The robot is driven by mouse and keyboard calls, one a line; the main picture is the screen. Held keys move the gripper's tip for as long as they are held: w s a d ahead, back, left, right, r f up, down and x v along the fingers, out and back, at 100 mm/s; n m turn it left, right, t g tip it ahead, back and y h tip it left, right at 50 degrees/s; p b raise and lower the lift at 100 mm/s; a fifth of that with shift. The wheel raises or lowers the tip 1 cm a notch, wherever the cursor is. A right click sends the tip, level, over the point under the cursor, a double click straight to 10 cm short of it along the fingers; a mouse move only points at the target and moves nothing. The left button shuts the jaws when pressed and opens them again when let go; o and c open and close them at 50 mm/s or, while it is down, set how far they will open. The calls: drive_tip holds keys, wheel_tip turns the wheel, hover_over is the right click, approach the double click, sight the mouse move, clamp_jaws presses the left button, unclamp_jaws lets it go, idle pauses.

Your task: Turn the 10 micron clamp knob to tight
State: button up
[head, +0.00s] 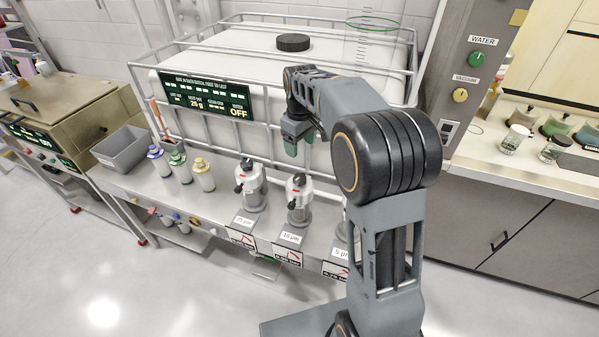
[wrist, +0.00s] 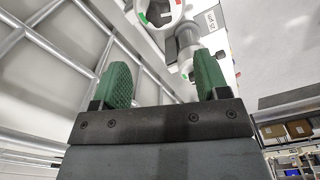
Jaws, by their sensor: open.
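The 10 micron housing (head: 297,208) stands on the metal bench in the head view, in the middle of a row of three. It is white and grey with a black clamp knob (head: 299,180) on top. A 10 µm label (head: 291,238) sits in front of it. My gripper (head: 299,142) is above and behind it, apart from it. In the wrist view the two green fingers of my gripper (wrist: 162,80) are spread with nothing between them. A white ring-shaped part with red and green marks (wrist: 165,22) shows beyond them; I cannot tell which housing it belongs to.
The 25 µm housing (head: 251,187) stands to the left. The 5 µm housing (head: 343,231) is mostly hidden by my arm. Three bottles (head: 181,167) and a grey bin (head: 121,149) are further left. A caged white tank (head: 240,60) stands behind.

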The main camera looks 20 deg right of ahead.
sight(300, 177)
drive_tip(key=f, duration=0.4)
drive_tip(key=f+p, duration=0.1)
drive_tip(key=f, duration=0.9)
drive_tip(key=shift+w+p, duration=0.3)
drive_tip(key=shift+p, duration=0.1)
drive_tip(key=c, duration=0.9)
